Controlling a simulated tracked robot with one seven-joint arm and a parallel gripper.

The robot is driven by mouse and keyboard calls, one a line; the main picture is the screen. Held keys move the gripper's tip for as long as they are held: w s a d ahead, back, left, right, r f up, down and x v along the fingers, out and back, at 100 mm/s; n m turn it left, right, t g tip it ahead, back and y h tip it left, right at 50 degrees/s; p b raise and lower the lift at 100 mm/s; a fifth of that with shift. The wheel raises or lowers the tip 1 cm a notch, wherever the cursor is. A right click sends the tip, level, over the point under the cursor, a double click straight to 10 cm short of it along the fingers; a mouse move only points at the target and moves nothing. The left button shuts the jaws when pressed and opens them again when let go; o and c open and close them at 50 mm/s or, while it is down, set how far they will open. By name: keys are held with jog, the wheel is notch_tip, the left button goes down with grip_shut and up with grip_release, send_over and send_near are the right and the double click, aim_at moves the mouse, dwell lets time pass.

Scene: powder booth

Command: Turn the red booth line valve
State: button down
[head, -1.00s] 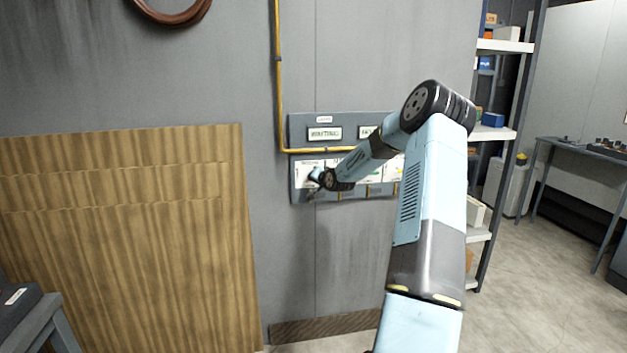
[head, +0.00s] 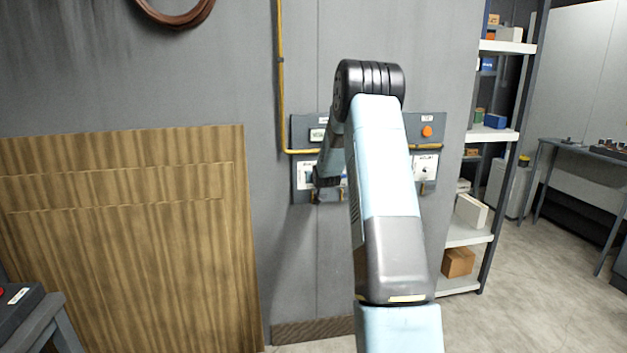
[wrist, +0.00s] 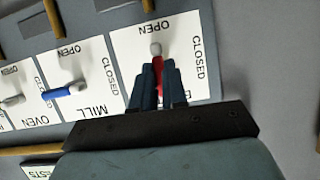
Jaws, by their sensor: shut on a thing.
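The red valve lever (wrist: 158,67) shows in the wrist view, with a pale end near the word OPEN and its red part between my fingers. It sits on a white plate (wrist: 128,60) marked OPEN above it and CLOSED to its right; the name below is mostly hidden. My gripper (wrist: 157,75) is shut on the red lever, with a finger on each side. In the head view my forearm and wrist hide the lever and my fingers in front of the wall panel (head: 300,128).
Beside it are a blue lever (wrist: 58,92) by MILL and OVEN markings and a pale lever (wrist: 13,101). The panel also has an orange knob (head: 427,131). A yellow pipe (head: 282,90) runs down the wall. Shelves (head: 470,232) stand right, a wooden board (head: 120,250) left.

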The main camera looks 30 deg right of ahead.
jog(key=shift+a+f+n, duration=0.15)
jog(key=shift+n, duration=0.15)
dwell(0.4)
jog(key=c, duration=1.2)
grip_release()
jog(key=shift+w+f, duration=0.1)
jog(key=shift+o, duration=0.2)
jog(key=v, duration=1.3)
jog(key=shift+s+r, duration=0.25)
jog(key=shift+a, duration=0.15)
